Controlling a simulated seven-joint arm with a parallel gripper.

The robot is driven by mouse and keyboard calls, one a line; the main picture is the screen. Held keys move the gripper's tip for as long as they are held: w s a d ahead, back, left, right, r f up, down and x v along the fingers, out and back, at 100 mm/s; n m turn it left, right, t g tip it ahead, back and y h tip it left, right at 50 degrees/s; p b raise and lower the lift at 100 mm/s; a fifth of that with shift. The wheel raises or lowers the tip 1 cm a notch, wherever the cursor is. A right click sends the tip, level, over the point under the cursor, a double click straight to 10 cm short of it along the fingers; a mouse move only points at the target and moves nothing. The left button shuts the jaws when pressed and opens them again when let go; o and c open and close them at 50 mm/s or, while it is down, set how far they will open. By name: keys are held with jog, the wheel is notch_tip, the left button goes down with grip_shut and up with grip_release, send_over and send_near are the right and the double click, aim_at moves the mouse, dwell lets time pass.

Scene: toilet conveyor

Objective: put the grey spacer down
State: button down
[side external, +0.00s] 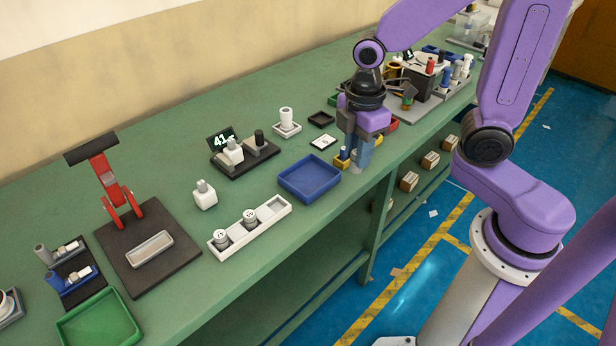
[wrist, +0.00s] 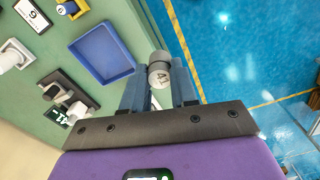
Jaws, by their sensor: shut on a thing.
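My gripper (side external: 357,155) is shut on a pale grey cylinder with dark markings on its end, which I take as the grey spacer (wrist: 160,75). In the wrist view the spacer sits between the two blue-grey fingers (wrist: 160,90). The blue tray (side external: 283,182) is empty. It also shows in the wrist view (wrist: 103,54), left of the spacer.
A white rack (side external: 236,240) holds two marked cylinders, with its right slot empty. Open bench lies between; the front edge drops to the floor.

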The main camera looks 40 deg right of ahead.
jog(key=w+a+f, duration=0.1)
jog(key=w+f, duration=0.2)
jog(key=w, duration=0.1)
jog(key=w+f, duration=0.3)
jog(key=w, duration=0.1)
jog(key=w+a+f, duration=0.1)
jog(key=w+f, duration=0.2)
jog(key=w, duration=0.2)
jog(key=shift+a+f, duration=0.2)
jog(key=shift+a, duration=0.1)
jog(key=shift+w+f, duration=0.2)
jog(key=shift+f, duration=1.55)
jog(key=shift+f, duration=0.15)
jog(key=c, duration=0.9)
grip_release()
notch_tip(320, 180, up, 12)
jog(key=shift+r, duration=0.2)
